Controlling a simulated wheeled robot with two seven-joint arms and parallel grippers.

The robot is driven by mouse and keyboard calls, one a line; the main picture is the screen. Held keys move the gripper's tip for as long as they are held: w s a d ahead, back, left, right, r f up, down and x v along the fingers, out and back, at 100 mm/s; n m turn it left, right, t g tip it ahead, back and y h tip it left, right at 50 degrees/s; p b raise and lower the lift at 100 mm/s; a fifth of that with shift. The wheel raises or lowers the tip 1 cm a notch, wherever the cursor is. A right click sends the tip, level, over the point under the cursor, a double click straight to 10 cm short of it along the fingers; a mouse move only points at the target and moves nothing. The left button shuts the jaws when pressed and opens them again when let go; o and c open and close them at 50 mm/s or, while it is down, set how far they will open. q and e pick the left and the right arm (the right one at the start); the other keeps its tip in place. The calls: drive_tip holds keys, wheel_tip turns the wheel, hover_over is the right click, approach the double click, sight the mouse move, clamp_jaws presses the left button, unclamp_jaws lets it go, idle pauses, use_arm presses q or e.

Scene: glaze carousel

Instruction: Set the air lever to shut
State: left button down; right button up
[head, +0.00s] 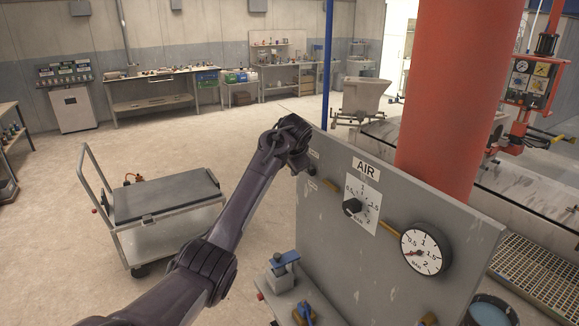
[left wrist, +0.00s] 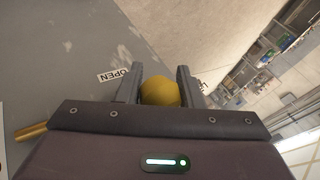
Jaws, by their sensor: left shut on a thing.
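The air lever shows as a yellow rounded grip (left wrist: 160,92) in the left wrist view. My left gripper (left wrist: 159,74) is shut on it, with a finger on each side. An OPEN label (left wrist: 113,75) lies just left of the fingers on the grey panel. Part of another label (left wrist: 202,84) shows at the right finger, mostly hidden and unreadable. In the head view my left gripper (head: 296,145) is at the upper left edge of the panel (head: 325,240) and hides the lever there. My right gripper is out of view.
A blue-topped fitting (head: 285,262) stands below. A red column (head: 455,90) rises behind. A grey cart (head: 165,205) stands left, with open floor beyond.

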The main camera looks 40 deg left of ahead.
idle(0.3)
use_arm(q)
drive_tip(key=c, duration=1)
unclamp_jaws()
drive_tip(key=shift+w, duration=0.1)
drive_tip(key=shift+d+r, duration=0.15)
drive_tip(key=b+v, duration=0.4)
drive_tip(key=v, duration=0.3)
drive_tip(key=shift+r, duration=0.2)
drive_tip(key=shift+d+f, duration=0.1)
